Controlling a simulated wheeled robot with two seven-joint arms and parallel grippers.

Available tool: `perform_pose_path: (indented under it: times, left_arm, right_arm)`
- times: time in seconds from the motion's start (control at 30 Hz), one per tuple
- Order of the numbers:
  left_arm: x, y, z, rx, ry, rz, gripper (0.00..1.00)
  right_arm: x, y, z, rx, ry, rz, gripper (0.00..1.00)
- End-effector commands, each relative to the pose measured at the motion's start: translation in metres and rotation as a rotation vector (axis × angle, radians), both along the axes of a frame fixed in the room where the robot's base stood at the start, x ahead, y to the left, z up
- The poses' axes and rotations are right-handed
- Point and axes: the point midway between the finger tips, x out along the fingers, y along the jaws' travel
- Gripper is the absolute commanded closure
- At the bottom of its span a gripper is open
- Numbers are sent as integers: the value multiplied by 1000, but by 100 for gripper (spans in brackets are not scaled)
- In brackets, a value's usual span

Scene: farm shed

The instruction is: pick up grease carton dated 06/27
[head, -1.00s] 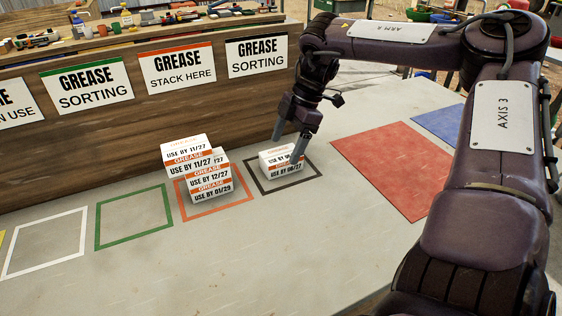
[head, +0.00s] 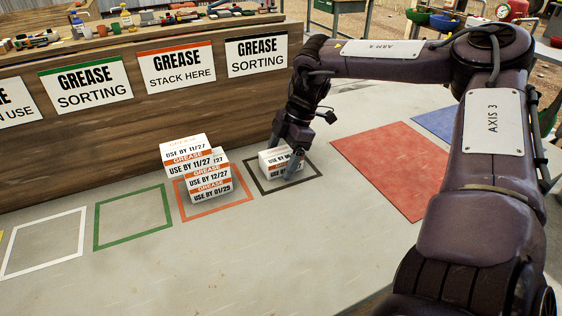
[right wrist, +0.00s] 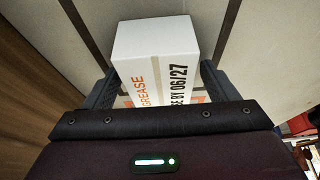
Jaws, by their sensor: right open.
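The grease carton dated 06/27 (head: 272,163) is a white box with an orange band. It sits inside the black outlined square on the table, partly hidden by my right gripper (head: 281,166). In the right wrist view the carton (right wrist: 155,45) shows "GREASE" and "06/27" and lies between the open fingers of my right gripper (right wrist: 158,84). One finger is on each side of it, and I cannot tell whether either touches. My left gripper is not in view.
A stack of grease cartons (head: 195,168) stands in the orange square just left of the carton. A wooden back panel (head: 205,110) with signs rises behind. The green square (head: 163,187), white square (head: 45,243) and red mat (head: 395,165) are empty.

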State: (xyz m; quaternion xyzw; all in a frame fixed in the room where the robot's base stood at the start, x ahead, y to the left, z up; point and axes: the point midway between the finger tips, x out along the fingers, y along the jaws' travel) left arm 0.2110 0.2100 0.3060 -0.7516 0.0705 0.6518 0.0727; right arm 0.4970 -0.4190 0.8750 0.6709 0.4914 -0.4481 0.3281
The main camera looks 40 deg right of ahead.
Motion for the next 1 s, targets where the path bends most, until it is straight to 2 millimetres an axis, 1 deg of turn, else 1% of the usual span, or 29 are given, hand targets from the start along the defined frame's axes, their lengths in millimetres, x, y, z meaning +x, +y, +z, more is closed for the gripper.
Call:
perform_pose_path:
  times: [0.3,0.37,0.7,1.0]
  left_arm:
    - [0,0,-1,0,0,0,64]
    - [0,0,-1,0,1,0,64]
    - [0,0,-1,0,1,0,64]
    - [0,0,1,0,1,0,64]
  right_arm:
    - [0,0,-1,0,0,0,20]
    - [0,0,-1,0,0,0,27]
    - [0,0,-1,0,0,0,71]
    - [0,0,2,0,0,0,71]
